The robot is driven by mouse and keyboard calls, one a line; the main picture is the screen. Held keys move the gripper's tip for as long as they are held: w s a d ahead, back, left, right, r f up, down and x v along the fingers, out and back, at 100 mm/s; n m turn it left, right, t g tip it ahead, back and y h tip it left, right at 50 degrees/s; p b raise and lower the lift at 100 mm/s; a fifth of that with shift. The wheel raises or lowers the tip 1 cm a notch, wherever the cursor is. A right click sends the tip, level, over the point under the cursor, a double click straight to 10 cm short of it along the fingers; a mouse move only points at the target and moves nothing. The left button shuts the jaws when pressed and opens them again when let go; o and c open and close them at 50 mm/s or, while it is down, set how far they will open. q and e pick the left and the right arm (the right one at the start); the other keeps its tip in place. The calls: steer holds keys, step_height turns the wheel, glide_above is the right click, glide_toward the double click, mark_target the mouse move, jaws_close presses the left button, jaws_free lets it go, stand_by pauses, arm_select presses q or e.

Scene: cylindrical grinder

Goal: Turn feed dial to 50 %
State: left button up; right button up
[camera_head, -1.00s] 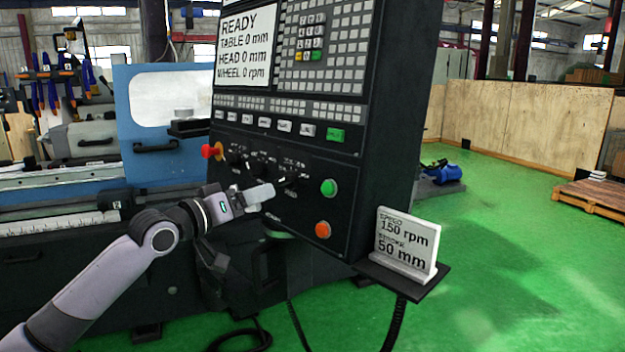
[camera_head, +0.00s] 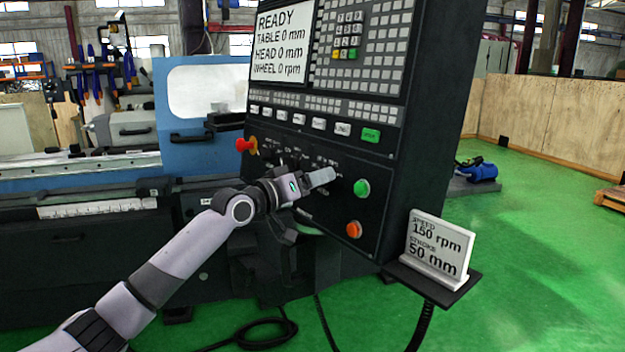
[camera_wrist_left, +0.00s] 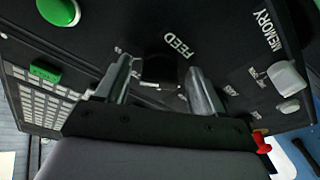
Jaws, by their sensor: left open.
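My left gripper (camera_head: 322,178) is in front of the panel's lower part, left of the green button (camera_head: 362,187), and covers part of the dial row. Its two fingers (camera_wrist_left: 158,85) are apart, one on each side of the dial; I cannot tell whether they touch it. My right gripper is not in view.
An orange button (camera_head: 354,229) sits below the green one, and a red emergency knob (camera_head: 243,145) is at the panel's left edge. A white sign (camera_head: 438,245) reads 150 rpm and 50 mm on a shelf (camera_head: 430,281).

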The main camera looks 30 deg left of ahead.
arm_select(q)
steer(key=c, duration=1)
